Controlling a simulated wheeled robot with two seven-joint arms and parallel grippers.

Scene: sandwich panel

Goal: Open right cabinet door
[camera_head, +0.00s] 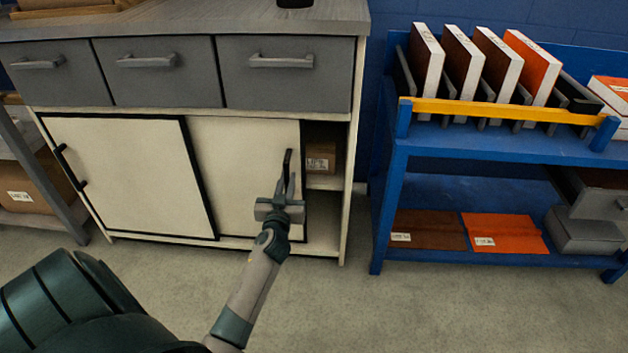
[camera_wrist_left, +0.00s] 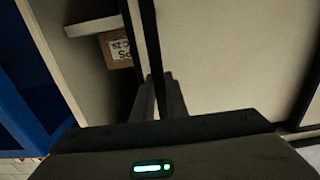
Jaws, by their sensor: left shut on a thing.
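The right cabinet door (camera_head: 233,165) is a cream sliding panel with a dark edge frame. It stands slid part way left, with an open gap at its right side. Its black upright handle (camera_head: 288,162) sits near its right edge. My left gripper (camera_head: 284,186) is shut on this handle. In the left wrist view the fingers (camera_wrist_left: 160,95) close around the lower part of the dark handle (camera_wrist_left: 151,40), beside the pale door (camera_wrist_left: 220,60). My right gripper is in neither view.
Inside the gap, a cardboard box (camera_head: 321,157) stands on a shelf. The left door (camera_head: 125,170) is to the left, with grey drawers (camera_head: 285,88) above. A blue cart (camera_head: 385,200) with boxes stands on the right. The floor (camera_head: 400,310) in front is clear.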

